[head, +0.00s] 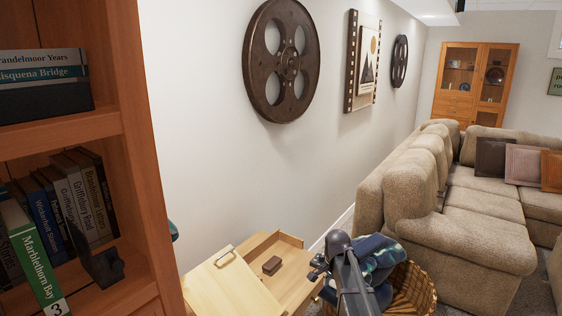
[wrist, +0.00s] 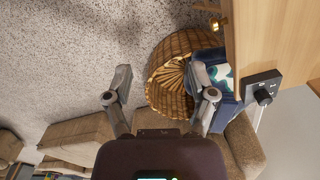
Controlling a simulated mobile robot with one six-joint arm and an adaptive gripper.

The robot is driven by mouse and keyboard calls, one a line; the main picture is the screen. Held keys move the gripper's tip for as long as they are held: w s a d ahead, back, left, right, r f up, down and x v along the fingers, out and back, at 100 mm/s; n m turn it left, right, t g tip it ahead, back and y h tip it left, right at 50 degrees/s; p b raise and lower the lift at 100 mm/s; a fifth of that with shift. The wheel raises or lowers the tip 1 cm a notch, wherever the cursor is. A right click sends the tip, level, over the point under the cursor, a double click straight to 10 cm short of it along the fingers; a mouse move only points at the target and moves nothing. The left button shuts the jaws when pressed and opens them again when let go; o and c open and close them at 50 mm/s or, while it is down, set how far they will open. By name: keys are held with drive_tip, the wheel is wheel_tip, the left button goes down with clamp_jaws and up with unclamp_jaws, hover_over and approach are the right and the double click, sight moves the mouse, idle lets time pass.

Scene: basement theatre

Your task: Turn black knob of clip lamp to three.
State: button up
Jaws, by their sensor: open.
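In the wrist view a small black knob (wrist: 263,97) stands out from a black plate (wrist: 262,80) on the pale wooden panel at the right. I cannot read its markings or setting. I cannot make out the rest of a clip lamp; a teal rounded piece (head: 174,231) shows behind the bookcase edge in the head view, mostly hidden. My gripper (wrist: 160,84) is open and empty, its fingers apart. The knob lies to the right of both fingers, apart from them.
A wicker basket (head: 418,290) with a blue cloth (head: 378,258) stands close to my gripper. A beige sofa (head: 465,230) is at right, a bookcase (head: 140,130) at left.

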drive_tip(key=s+f+n+b, duration=0.3)
drive_tip(key=s+n, duration=0.3)
drive_tip(key=s, duration=0.4)
drive_tip(key=s+f+n+b, duration=0.3)
drive_tip(key=s+f+n, duration=0.15)
drive_tip(key=s, duration=0.55)
wheel_tip(320, 180, up, 21)
drive_tip(key=p, duration=2)
drive_tip(key=shift+n, duration=0.35)
drive_tip(key=shift+r, duration=0.1)
